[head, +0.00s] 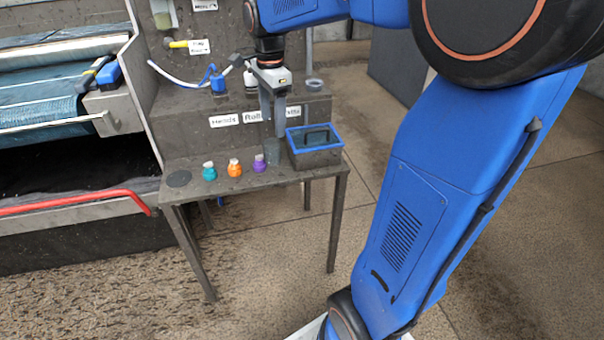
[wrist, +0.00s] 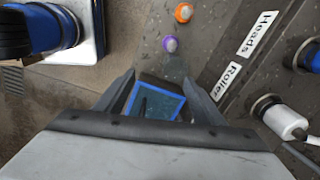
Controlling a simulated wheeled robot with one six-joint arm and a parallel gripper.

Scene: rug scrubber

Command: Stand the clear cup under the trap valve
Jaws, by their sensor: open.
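The clear cup (head: 272,152) stands upright on the grey bench, between the purple bottle and the blue-rimmed bin in the head view. In the wrist view a faint see-through shape just beyond my fingertips may be the cup. My gripper (head: 273,131) points down with its fingertips just above the cup, open and empty. In the wrist view my gripper (wrist: 158,77) has its fingers apart, with the bin showing between them. A yellow-handled fitting (head: 180,44) and a blue fitting (head: 217,82) on a white hose are at the back; I cannot tell which is the trap valve.
The blue-rimmed bin (head: 314,146) stands right of the cup. Purple (head: 260,163), orange (head: 234,167) and teal (head: 209,171) bottles stand left of it. A dark disc (head: 178,179) lies at the bench's left end. A raised labelled step (head: 235,135) backs the bench.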

